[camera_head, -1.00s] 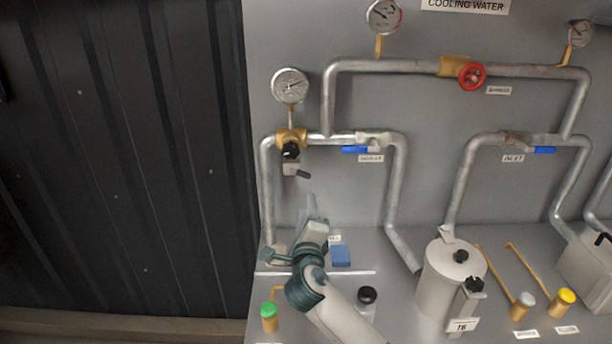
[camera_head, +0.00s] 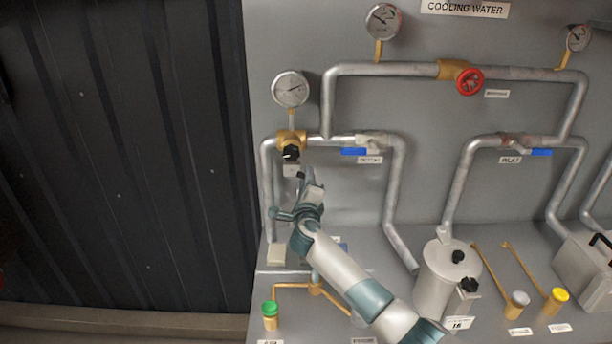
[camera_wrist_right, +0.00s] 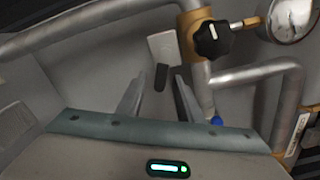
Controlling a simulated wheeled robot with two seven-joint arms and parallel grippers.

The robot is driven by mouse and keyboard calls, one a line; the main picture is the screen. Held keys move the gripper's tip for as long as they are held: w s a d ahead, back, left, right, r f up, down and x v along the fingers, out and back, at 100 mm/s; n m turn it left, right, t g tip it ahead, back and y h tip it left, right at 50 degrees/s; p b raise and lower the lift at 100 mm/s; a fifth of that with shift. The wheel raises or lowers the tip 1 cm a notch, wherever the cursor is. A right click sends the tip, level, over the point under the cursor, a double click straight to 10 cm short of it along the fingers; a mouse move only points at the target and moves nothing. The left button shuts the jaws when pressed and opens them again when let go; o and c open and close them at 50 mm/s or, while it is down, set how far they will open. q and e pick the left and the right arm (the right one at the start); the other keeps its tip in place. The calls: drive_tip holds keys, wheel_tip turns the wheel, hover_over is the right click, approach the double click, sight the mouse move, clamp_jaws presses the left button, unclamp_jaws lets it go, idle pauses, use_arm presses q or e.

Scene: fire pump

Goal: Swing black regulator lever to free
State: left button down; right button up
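The brass regulator body (camera_head: 291,137) sits on the left pipe with a black knob (camera_head: 291,152) in front. A small pale plate (camera_head: 290,171) hangs below it. In the right wrist view the black knob (camera_wrist_right: 213,39) is at the upper right, and a short black lever (camera_wrist_right: 161,77) points down from the pale plate (camera_wrist_right: 164,46). My right gripper (camera_head: 308,180) is just below the regulator. Its two fingers (camera_wrist_right: 158,95) are apart, with the lever appearing in the gap between their tips. Contact cannot be told. My left gripper is not in view.
A gauge (camera_head: 290,89) stands above the regulator. Blue valve handles (camera_head: 354,152) and a red handwheel (camera_head: 469,81) are to the right. A pale canister (camera_head: 446,278) and green-capped fitting (camera_head: 270,309) stand on the bench. Dark wall panels fill the left.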

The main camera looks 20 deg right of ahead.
drive_tip(key=shift+x, duration=0.85)
clamp_jaws()
drive_tip(key=r+n+p, duration=0.1)
drive_tip(key=n+p, duration=0.1)
drive_tip(key=p, duration=0.2)
drive_tip(key=shift+d+r+p, duration=0.1)
drive_tip(key=shift+r+p, duration=0.05)
drive_tip(key=shift+p, duration=0.15)
drive_tip(key=shift+n, duration=0.8)
drive_tip(key=shift+d+r+n, duration=0.1)
drive_tip(key=shift+r+n, duration=0.15)
drive_tip(key=shift+n, duration=0.35)
unclamp_jaws()
